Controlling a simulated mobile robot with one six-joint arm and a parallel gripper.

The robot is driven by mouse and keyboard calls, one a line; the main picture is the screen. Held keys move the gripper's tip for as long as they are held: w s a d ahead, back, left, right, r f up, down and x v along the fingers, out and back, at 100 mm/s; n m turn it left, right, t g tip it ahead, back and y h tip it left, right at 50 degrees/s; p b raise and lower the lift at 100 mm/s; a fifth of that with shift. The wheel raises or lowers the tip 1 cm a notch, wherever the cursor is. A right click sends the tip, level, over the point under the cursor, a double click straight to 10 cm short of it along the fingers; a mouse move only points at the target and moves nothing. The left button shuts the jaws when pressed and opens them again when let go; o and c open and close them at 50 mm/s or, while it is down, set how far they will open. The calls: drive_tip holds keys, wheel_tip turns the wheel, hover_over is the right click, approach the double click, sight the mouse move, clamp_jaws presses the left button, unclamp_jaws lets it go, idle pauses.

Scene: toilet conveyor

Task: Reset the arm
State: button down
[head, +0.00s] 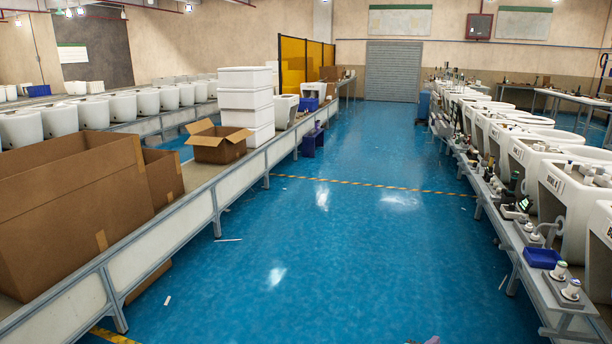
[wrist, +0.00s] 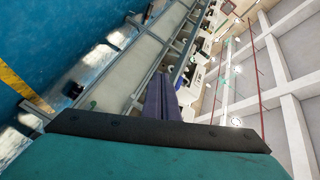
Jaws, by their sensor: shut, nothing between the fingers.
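My gripper (wrist: 160,84) shows in the wrist view, its purple fingers together in the middle, with nothing between them. The dark bar and teal body of my wrist fill the bottom of that view. The wrist view is strongly tilted, with the blue floor at left and the ceiling at right. In the head view my arm is almost wholly out of sight; only a small purple bit shows at the bottom edge, too little to identify.
In the head view, the left conveyor (head: 167,229) carries brown boxes (head: 60,215), white boxes (head: 246,98) and toilets. The right bench (head: 555,297) holds toilets, a blue tray (head: 543,258) and fittings. A purple stool (head: 309,143) stands beside the left conveyor.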

drive_tip(key=w+a+f+n+t+y+p, duration=0.1)
drive_tip(key=a+n+t+y+p, duration=0.15)
drive_tip(key=a+n+y, duration=0.6)
drive_tip(key=s+a+f+n+g+y+p, duration=0.25)
drive_tip(key=s+a+f, duration=0.2)
drive_tip(key=a, duration=0.55)
drive_tip(key=s+a+f+n+g+y+p, duration=0.25)
drive_tip(key=s+a+n+p, duration=0.2)
drive_tip(key=a, duration=0.55)
drive_tip(key=s+a+f+n+g+y, duration=0.1)
drive_tip(key=s+a+f+n+g, duration=0.15)
drive_tip(key=s, duration=0.55)
drive_tip(key=s+d+n+g, duration=0.1)
drive_tip(key=s+g, duration=0.4)
drive_tip(key=s, duration=0.7)
drive_tip(key=s+d+n+g+h, duration=0.1)
drive_tip(key=s+n+g, duration=0.3)
drive_tip(key=s, duration=0.8)
drive_tip(key=shift+s+d+r+g, duration=0.2)
drive_tip(key=shift+s+d+g, duration=0.25)
drive_tip(key=shift+g, duration=0.55)
drive_tip(key=shift+h, duration=0.25)
